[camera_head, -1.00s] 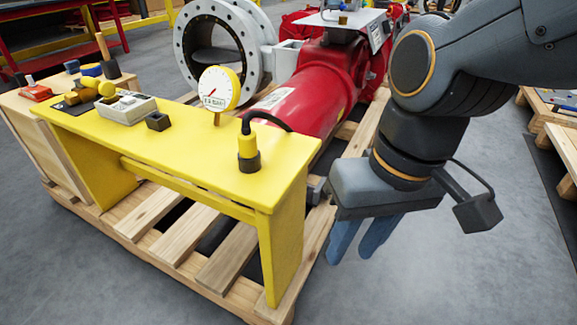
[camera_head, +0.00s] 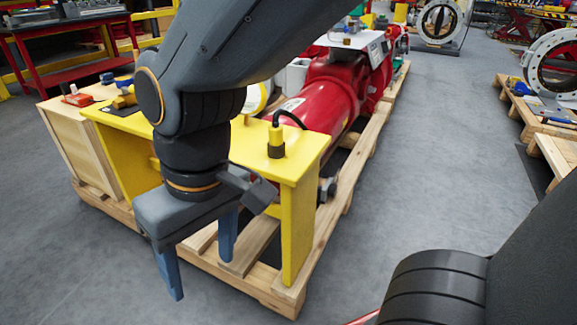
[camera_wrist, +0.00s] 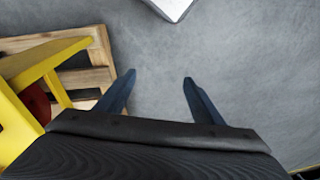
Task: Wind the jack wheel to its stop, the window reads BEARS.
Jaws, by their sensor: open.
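The red valve actuator (camera_head: 325,95) lies on the wooden pallet (camera_head: 345,178) behind the yellow bench (camera_head: 302,168). My gripper (camera_head: 202,278) is open and empty, fingers pointing down, in front of the bench. In the wrist view my gripper (camera_wrist: 159,76) has bare grey floor between its fingers. I cannot pick out the jack wheel or its window for certain. A red part (camera_wrist: 36,102) shows under the yellow frame in the wrist view, too cut off to identify. The round dial (camera_head: 253,98) on the bench is mostly hidden behind my arm.
A black-based yellow plug (camera_head: 276,140) with a cable stands on the bench's right end. A wooden crate (camera_head: 75,140) stands at left. A pale corner (camera_wrist: 172,6) juts in at the wrist view's top. Floor right of the pallet is clear up to another pallet (camera_head: 560,152).

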